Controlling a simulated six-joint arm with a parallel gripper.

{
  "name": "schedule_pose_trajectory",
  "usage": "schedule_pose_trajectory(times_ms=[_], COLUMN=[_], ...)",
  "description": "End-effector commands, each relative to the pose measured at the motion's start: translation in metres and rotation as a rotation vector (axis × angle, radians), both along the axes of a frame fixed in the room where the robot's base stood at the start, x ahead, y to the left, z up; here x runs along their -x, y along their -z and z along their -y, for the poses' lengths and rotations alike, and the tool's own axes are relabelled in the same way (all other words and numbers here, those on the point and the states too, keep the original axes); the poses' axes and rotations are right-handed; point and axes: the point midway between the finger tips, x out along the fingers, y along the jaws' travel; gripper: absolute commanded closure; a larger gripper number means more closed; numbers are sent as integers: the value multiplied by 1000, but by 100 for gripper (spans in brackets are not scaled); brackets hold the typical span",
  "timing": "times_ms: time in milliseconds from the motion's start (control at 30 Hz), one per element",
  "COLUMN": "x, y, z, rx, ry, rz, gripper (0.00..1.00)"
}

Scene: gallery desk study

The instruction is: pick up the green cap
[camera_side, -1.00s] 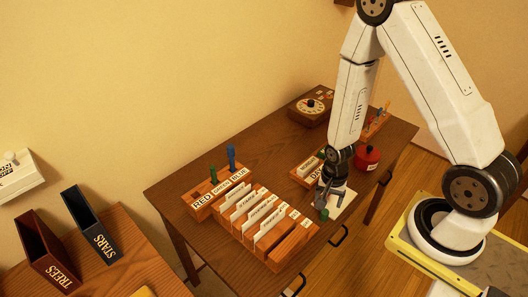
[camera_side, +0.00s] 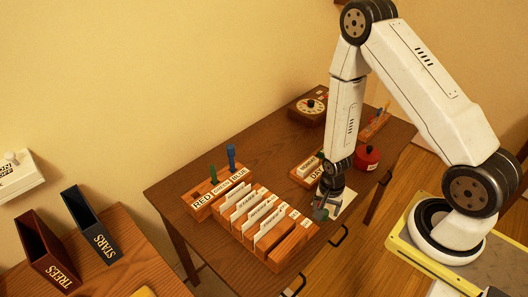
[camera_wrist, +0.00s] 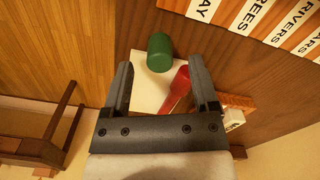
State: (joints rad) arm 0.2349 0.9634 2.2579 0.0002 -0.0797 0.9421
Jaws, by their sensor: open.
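The green cap (camera_wrist: 159,53) is a short, dark green cylinder by a pale sheet of paper (camera_wrist: 148,92) in the wrist view. My gripper (camera_wrist: 160,66) is open, with the cap just ahead of its fingertips and roughly centred between them. In the side view my gripper (camera_side: 326,207) hangs low over the desk front, and a bit of the green cap (camera_side: 320,214) shows beside it, partly hidden by the fingers. I cannot tell the height gap between the fingertips and the cap.
A tapered red object (camera_wrist: 179,88) lies near my right finger in the wrist view. A wooden card rack (camera_side: 291,246) stands left of my gripper. Beyond are a peg holder (camera_side: 201,205), with green and blue pegs, and a red pot (camera_side: 367,157).

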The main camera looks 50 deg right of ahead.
Motion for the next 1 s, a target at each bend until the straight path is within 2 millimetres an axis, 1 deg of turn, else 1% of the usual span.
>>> schedule_pose_trajectory(times_ms=[100, 300, 900, 967, 1000], x=[0, 1, 0, 0, 0], y=[11, 23, 24, 24, 24], z=[0, 0, 0, 0, 0], rx=[-1, -1, 0, 0, 0], ry=[0, 0, 0, 0, 0], rz=[-1, -1, 0, 0, 0], gripper=[24, 24, 24, 43, 55])
